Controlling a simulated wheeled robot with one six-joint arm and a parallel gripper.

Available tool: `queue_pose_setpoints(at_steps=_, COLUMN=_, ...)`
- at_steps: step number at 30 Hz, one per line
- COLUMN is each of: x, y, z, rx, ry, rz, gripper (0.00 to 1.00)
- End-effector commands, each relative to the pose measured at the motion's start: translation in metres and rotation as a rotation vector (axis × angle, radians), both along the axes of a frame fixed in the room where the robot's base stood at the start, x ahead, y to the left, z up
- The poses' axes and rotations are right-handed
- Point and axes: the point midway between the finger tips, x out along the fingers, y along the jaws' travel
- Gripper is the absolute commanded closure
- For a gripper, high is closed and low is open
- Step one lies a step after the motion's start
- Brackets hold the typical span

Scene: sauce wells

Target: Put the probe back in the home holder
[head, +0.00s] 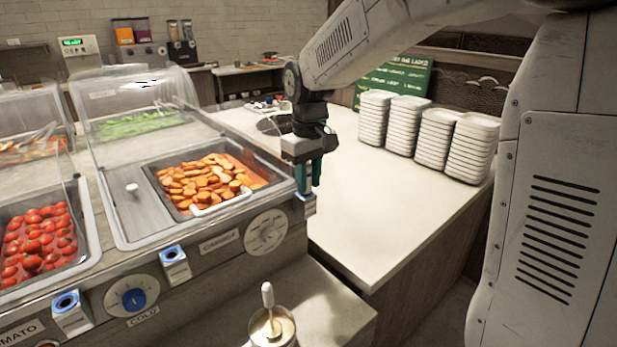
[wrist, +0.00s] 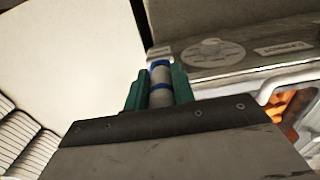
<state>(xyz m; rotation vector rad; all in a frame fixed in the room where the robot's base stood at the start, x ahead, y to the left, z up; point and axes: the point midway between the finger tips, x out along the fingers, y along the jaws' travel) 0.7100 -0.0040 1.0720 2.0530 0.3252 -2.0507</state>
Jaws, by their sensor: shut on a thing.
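My gripper (head: 310,178) has green fingers and is beside the right front corner of the carrot station. In the wrist view my gripper (wrist: 158,92) is shut on the probe (wrist: 161,99), a grey cylinder with blue bands. In the head view the fingers hide most of it. A pale and blue piece (head: 309,205) shows right below the fingers; I cannot tell whether it is the probe's end or a holder. Blue-ringed holders sit on the counter front, one left of the carrot label (head: 174,262) and one by the tomato pan (head: 71,308). Which is home is not clear.
A carrot pan (head: 165,200) lies under a raised clear cover (head: 130,85). A metal pot (head: 284,333) with a white-handled tool stands in front. White plate stacks (head: 440,140) stand on the right-hand counter (head: 360,220), whose front part is clear.

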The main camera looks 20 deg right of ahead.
Motion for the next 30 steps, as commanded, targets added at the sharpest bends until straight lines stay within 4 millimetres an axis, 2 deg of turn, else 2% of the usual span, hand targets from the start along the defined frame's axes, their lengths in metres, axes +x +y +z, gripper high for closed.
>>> queue_pose_setpoints(at_steps=3, x=0.0, y=0.0, z=0.0, rx=0.0, ry=0.0, rz=0.0, gripper=0.98)
queue_pose_setpoints(at_steps=4, x=0.0, y=0.0, z=0.0, rx=0.0, ry=0.0, rz=0.0, gripper=0.69)
queue_pose_setpoints(at_steps=6, x=0.0, y=0.0, z=0.0, rx=0.0, ry=0.0, rz=0.0, gripper=0.5)
queue_pose_setpoints(at_steps=17, x=0.0, y=0.0, z=0.005, rx=0.0, ry=-0.001, rz=0.0, gripper=0.49)
queue_pose_setpoints(at_steps=27, x=0.0, y=0.0, z=0.06, rx=0.0, ry=-0.003, rz=0.0, gripper=0.49)
queue_pose_setpoints(at_steps=30, x=0.0, y=0.0, z=0.071, rx=0.0, ry=-0.001, rz=0.0, gripper=0.49)
